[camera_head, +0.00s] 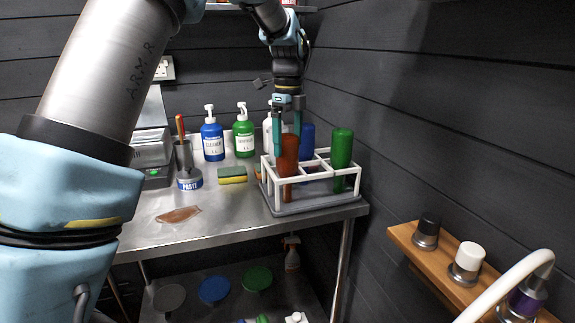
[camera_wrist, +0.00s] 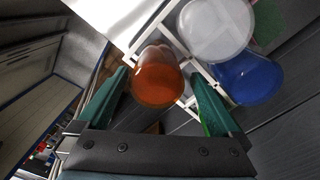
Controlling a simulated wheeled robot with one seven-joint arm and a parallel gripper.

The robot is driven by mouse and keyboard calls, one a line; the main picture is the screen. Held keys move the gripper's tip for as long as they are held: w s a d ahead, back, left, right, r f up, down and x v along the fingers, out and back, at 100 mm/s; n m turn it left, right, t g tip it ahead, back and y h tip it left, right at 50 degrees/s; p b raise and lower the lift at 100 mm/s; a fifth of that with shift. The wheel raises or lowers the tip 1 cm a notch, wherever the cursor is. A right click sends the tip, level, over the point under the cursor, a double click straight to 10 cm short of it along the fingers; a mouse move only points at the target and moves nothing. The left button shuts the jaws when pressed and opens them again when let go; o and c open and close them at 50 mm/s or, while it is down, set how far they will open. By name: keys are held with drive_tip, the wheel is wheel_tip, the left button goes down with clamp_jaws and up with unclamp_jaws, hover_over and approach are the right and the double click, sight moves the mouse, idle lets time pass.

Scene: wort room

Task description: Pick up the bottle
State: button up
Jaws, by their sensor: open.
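A brown-orange bottle (camera_head: 288,158) stands upright in the front left part of a white rack (camera_head: 312,203) on the metal table. My gripper (camera_head: 286,140) points down at its top, with the teal fingers open. In the wrist view the brown bottle (camera_wrist: 157,82) appears between the two open fingers of my gripper (camera_wrist: 160,92), with gaps on both sides. I cannot tell how far the fingertips reach down past its top. A blue bottle (camera_head: 307,137) and a green bottle (camera_head: 342,147) stand in the same rack. The wrist view also shows a whitish bottle (camera_wrist: 215,30) beside the blue one (camera_wrist: 250,78).
Blue (camera_head: 212,140) and green (camera_head: 243,137) pump bottles, a sponge (camera_head: 232,175) and a paste pot (camera_head: 189,180) stand left of the rack. The dark wall (camera_head: 440,130) is close on the right. A wooden shelf (camera_head: 405,236) holds capped jars. The table front is mostly clear.

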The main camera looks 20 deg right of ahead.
sight(287, 157)
drive_tip(key=f+p, duration=0.1)
drive_tip(key=f, duration=0.1)
drive_tip(key=f+p, duration=0.1)
drive_tip(key=f, duration=0.2)
drive_tip(key=shift+s+a, duration=0.1)
drive_tip(key=shift+a, duration=0.1)
drive_tip(key=shift+c, duration=0.4)
drive_tip(key=c, duration=1.3)
drive_tip(key=shift+c, duration=0.9)
drive_tip(key=shift+r, duration=0.2)
